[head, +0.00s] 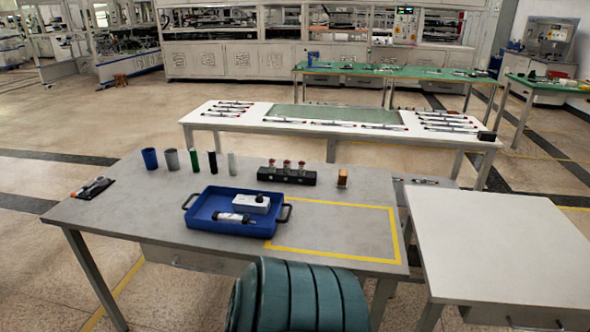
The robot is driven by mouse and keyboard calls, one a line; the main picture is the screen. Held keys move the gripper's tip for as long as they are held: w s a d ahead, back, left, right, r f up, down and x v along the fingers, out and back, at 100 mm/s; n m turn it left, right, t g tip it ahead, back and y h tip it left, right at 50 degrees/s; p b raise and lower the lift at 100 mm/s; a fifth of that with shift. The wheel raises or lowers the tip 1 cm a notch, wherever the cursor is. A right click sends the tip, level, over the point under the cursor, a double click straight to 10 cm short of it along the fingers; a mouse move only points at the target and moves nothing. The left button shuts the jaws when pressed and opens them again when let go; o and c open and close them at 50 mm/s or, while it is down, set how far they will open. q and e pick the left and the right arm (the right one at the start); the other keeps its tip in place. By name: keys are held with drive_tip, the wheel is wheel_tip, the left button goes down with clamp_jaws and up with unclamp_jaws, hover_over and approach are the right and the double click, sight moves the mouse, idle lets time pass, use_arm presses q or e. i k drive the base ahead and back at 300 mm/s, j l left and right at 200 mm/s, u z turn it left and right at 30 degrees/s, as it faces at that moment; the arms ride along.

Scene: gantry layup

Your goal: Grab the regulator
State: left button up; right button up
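A white box with a black round knob on top (252,203) lies in the blue tray (202,225) on the grey table; it looks like the regulator, but no label is readable. Beside it in the tray, nearer me, lies a clear and white cylinder with dark ends (233,218), apart from the box as far as I can tell. The tray has black handles at its left and right ends. Neither of my grippers is in view.
A yellow taped rectangle (340,254) right of the tray is bare. Behind stand several cups and cylinders (171,159), a black block with red-topped fittings (288,176) and a small brown block (342,178). A teal ribbed form (300,297) rises at the near edge.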

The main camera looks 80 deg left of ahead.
sight(241, 203)
drive_tip(key=u, duration=0.5)
drive_tip(key=l+u, duration=0.1)
drive_tip(key=u, duration=0.9)
drive_tip(key=k+u, duration=0.1)
drive_tip(key=u, duration=1.4)
drive_tip(key=k+j, duration=0.05)
